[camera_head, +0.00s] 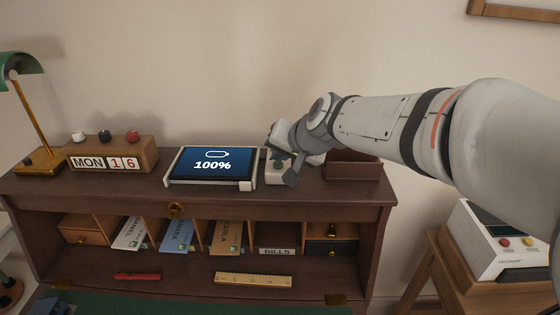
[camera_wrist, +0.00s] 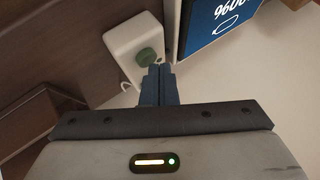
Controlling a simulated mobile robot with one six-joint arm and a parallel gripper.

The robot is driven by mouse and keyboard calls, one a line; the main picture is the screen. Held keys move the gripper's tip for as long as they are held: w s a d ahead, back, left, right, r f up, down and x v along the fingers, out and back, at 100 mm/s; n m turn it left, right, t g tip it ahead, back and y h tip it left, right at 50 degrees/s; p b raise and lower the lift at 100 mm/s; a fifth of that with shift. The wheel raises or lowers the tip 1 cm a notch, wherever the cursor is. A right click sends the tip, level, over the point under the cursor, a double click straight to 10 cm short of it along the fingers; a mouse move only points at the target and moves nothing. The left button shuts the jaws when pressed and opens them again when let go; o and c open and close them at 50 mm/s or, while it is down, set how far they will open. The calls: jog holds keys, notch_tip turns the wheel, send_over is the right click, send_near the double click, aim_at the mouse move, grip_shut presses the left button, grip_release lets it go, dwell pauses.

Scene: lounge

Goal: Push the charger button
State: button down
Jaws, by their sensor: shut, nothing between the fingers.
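The charger (camera_wrist: 122,43) is a small white box on top of the desk, just right of the tablet. In the head view the charger (camera_head: 274,176) is partly hidden behind my gripper (camera_head: 289,172). Its round green button (camera_wrist: 149,56) shows in the wrist view, facing up; in the head view it is hidden. My gripper (camera_wrist: 158,70) is shut and empty. Its fingertips are beside the green button in the wrist view, and I cannot tell whether they touch it. The tablet (camera_head: 211,166) reads 100% with a battery outline in the head view.
A dark wooden box (camera_head: 352,167) stands right of the charger, close to my gripper. A calendar block (camera_head: 112,154) and a green-shaded lamp (camera_head: 40,115) stand at the left. The wall is behind the desk.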

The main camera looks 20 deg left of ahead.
jog(key=shift+r, duration=0.15)
notch_tip(320, 180, up, 6)
jog(key=p, duration=0.4)
dwell(0.3)
jog(key=shift+d, duration=0.1)
jog(key=s+d+f+g+h, duration=0.1)
jog(key=s+d+f+h, duration=0.1)
jog(key=s+d, duration=0.4)
jog(key=s+d+f+g+h, duration=0.1)
jog(key=s+d+f, duration=0.4)
jog(key=d, duration=0.9)
jog(key=s+d+f+g+h, duration=0.1)
jog(key=s+d+f+h, duration=0.2)
jog(key=s+d, duration=0.5)
jog(key=shift+d+f+m+h, duration=0.2)
jog(key=shift+d+m+h, duration=0.25)
jog(key=shift+d, duration=0.65)
